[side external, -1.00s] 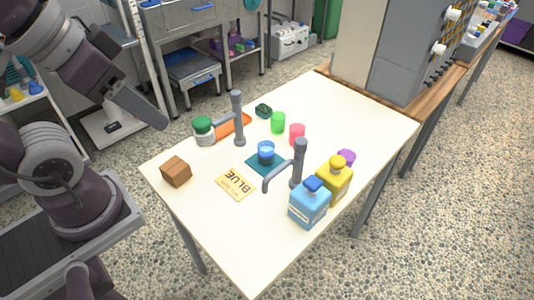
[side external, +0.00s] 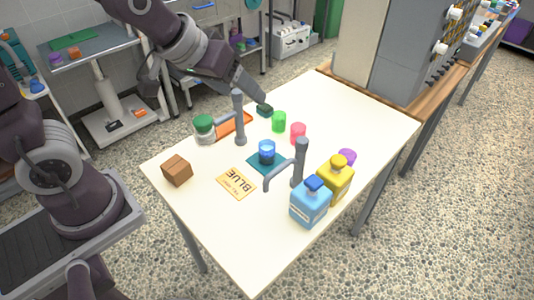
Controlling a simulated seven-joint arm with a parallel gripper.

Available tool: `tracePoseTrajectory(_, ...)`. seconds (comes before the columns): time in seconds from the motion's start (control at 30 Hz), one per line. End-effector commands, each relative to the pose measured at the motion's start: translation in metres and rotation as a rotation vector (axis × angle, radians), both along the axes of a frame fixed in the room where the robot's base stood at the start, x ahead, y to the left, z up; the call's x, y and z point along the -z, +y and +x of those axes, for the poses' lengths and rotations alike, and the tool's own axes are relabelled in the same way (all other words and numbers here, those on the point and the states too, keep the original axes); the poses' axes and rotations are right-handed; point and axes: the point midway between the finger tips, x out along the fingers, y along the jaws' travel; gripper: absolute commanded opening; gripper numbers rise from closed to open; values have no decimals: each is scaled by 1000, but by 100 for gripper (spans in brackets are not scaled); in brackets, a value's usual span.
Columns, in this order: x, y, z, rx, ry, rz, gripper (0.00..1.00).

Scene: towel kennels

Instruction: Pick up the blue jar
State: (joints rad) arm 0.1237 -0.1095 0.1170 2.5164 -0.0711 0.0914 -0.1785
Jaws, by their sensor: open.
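The blue jar (side external: 267,151) is a small see-through cup with blue in it. It stands upright on a dark teal mat (side external: 254,164) near the middle of the table. My gripper (side external: 262,103) is over the back part of the table, above and behind the jar and apart from it. Its tip is close to a small dark green object (side external: 265,111). The gripper is small in the picture and seen from the side; nothing shows held in it.
Grey posts with arms stand left (side external: 240,125) and right (side external: 299,165) of the jar. Green (side external: 279,121), pink (side external: 298,133) and purple (side external: 346,157) cups stand nearby. Blue (side external: 309,204) and yellow (side external: 336,181) bottles stand front right. A green-lidded jar (side external: 204,131) and brown block (side external: 177,171) are left.

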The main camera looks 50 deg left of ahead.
Motion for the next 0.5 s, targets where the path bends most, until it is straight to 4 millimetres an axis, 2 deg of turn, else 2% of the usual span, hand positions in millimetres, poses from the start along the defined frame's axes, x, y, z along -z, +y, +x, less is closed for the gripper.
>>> tracePoseTrajectory(0.03, 27, 2, 23, -39, -5, 0, 70)
tracePoseTrajectory(0.1, 60, 8, 56, -103, -54, 8, 70)
tracePoseTrajectory(0.2, 112, 20, 88, -168, -138, 52, 70)
tracePoseTrajectory(0.3, 161, 31, 103, -183, -237, 120, 70)
tracePoseTrajectory(0.4, 201, 37, 104, -142, -347, 187, 70)
tracePoseTrajectory(0.5, 225, 36, 97, -69, -434, 227, 70)
